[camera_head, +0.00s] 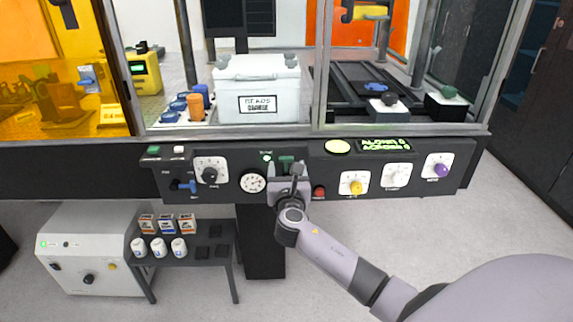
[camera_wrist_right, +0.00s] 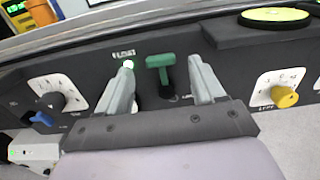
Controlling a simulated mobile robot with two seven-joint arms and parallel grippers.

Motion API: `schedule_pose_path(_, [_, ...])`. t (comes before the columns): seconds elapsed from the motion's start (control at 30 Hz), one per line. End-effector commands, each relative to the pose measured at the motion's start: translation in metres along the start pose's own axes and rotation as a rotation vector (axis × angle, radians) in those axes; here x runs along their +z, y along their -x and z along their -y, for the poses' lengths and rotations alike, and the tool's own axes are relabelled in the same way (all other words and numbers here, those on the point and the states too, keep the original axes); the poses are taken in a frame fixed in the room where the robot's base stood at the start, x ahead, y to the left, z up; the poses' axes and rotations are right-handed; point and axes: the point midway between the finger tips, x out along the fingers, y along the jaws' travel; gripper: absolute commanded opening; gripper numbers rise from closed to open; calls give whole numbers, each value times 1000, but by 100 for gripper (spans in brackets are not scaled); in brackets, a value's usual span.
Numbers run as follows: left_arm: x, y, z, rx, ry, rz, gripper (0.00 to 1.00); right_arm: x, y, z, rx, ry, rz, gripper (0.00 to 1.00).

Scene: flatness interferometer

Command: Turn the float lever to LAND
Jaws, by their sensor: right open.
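The float lever (camera_wrist_right: 160,66) has a green T-shaped handle on the dark panel, and also shows in the head view (camera_head: 286,161). Its crossbar is at the top, close to the FLOAT label (camera_wrist_right: 124,54); a partly hidden label starting with L is lower right. A small lit green-white lamp (camera_wrist_right: 129,65) is beside the label. My right gripper (camera_wrist_right: 163,72) is open, its fingers on either side of the lever in the picture, apart from the handle. It also shows at the panel in the head view (camera_head: 284,172). My left gripper is out of view.
The dark control panel (camera_head: 225,190) carries a dial gauge (camera_head: 253,183), a red button (camera_head: 319,192), a yellow knob (camera_head: 355,187) and a blue lever (camera_head: 186,186). Above is a glazed enclosure with a white box (camera_head: 258,75). A dark shelf with small jars stands below left.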

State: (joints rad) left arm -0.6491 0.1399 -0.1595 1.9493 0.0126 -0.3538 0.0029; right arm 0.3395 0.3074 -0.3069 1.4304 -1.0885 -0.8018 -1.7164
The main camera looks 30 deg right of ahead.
Motion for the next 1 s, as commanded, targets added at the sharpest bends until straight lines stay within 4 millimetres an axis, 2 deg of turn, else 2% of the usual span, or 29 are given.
schedule_pose_path(0.1, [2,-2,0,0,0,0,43,0,-15,0,-1,0,0,68])
schedule_pose_path(0.3, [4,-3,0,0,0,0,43,0,-30,0,0,-3,-1,68])
schedule_pose_path(0.67, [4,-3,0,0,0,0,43,0,-33,0,0,-3,-2,68])
schedule_pose_path(0.83, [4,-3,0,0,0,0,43,0,-33,0,0,-3,-2,13])
schedule_pose_path(1.0, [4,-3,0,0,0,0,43,-1,-32,0,0,-6,-2,12])
